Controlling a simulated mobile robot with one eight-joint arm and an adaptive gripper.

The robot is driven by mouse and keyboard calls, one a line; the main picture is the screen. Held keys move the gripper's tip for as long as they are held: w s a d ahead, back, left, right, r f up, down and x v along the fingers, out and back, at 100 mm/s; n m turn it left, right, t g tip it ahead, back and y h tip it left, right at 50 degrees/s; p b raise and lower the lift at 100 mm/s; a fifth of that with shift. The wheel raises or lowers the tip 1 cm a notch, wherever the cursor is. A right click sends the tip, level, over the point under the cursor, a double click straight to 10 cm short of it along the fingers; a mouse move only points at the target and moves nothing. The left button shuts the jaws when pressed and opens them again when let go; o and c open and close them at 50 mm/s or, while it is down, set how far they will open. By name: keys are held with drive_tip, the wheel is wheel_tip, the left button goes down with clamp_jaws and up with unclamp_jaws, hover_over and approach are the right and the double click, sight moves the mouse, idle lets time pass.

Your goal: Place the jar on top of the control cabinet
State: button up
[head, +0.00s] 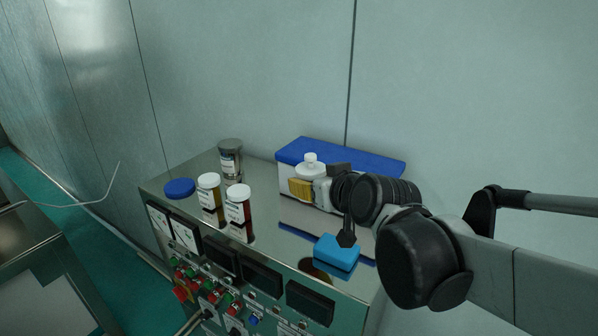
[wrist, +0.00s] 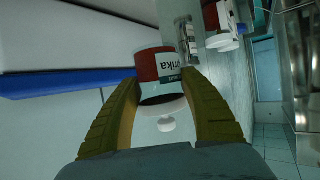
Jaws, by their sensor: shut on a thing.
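The control cabinet (head: 262,222) is a shiny metal box with displays and buttons on its front. My gripper (head: 305,188) reaches in from the right above its top. It is shut on a jar with a small white knob on its pale lid (head: 311,162), beside the blue-lidded box. In the wrist view the jar (wrist: 160,66) sits between the yellow fingers (wrist: 165,115). It shows a red-brown body and a label partly reading "rika". The fingers hide its lower part in the head view. I cannot tell whether its base touches the cabinet top.
A white box with a blue lid (head: 345,157) stands behind the gripper. A blue block (head: 337,251) lies at the front right.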

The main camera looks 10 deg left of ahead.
drive_tip(key=a+f, duration=0.4)
drive_tip(key=a, duration=0.1)
drive_tip(key=s+a+f+b, duration=0.1)
drive_tip(key=a+f, duration=0.1)
drive_tip(key=a, duration=0.1)
drive_tip(key=shift+a+f, duration=0.2)
wheel_tip(320, 180, down, 4)
drive_tip(key=shift+w+r+b, duration=0.1)
drive_tip(key=shift+b, duration=0.2)
drive_tip(key=shift+f, duration=0.25)
drive_tip(key=o, duration=1.3)
drive_tip(key=shift+o, duration=0.2)
drive_tip(key=shift+r, duration=0.1)
drive_tip(key=shift+r, duration=0.1)
